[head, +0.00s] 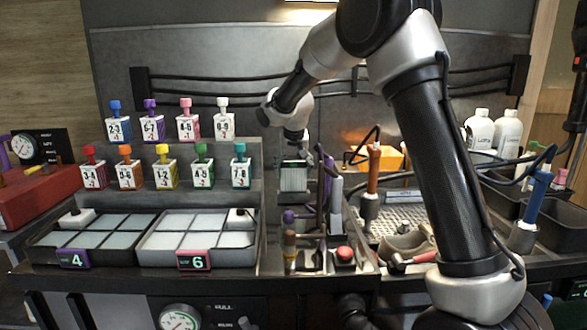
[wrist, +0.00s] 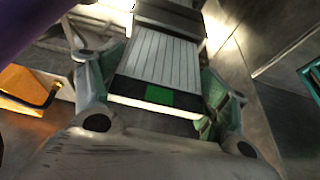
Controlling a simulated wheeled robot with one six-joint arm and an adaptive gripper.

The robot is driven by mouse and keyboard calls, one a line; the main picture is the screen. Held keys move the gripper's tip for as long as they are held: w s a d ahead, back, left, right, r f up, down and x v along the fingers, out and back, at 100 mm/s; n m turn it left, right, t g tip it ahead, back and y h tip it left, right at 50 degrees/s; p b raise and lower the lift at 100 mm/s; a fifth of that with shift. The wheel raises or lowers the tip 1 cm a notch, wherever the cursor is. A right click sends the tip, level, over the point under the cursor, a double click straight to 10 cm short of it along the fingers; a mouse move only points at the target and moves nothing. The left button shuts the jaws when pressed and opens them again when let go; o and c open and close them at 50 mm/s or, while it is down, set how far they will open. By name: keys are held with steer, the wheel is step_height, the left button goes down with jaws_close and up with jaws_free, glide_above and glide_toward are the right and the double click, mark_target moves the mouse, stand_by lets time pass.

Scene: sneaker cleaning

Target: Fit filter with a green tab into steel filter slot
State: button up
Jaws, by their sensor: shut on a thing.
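The filter (wrist: 166,62) is a pale ribbed panel with a dark end band and a green tab (wrist: 159,95) in the wrist view. My gripper (wrist: 160,104) is shut on it at the tab end, one finger on each side. The far end of the filter meets a dark block (wrist: 170,17); I cannot tell whether it is inside an opening there. In the head view the filter (head: 293,178) appears upright below my wrist, beside the stepped shelf. I cannot clearly make out the steel slot, and the fingers are hard to see there.
A grey stepped shelf (head: 190,150) with labelled, coloured-top bottles stands to the left. Two trays of pale pads, marked 4 (head: 32,252) and 6 (head: 148,256), lie in front. Upright purple-handled tools (head: 290,216) and an orange-handled tool (head: 373,170) stand close to the right.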

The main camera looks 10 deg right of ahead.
mark_target(294, 176)
steer(key=shift+f, duration=1.75)
steer(key=o, duration=1)
steer(key=shift+o, duration=0.2)
steer(key=v, duration=1.2)
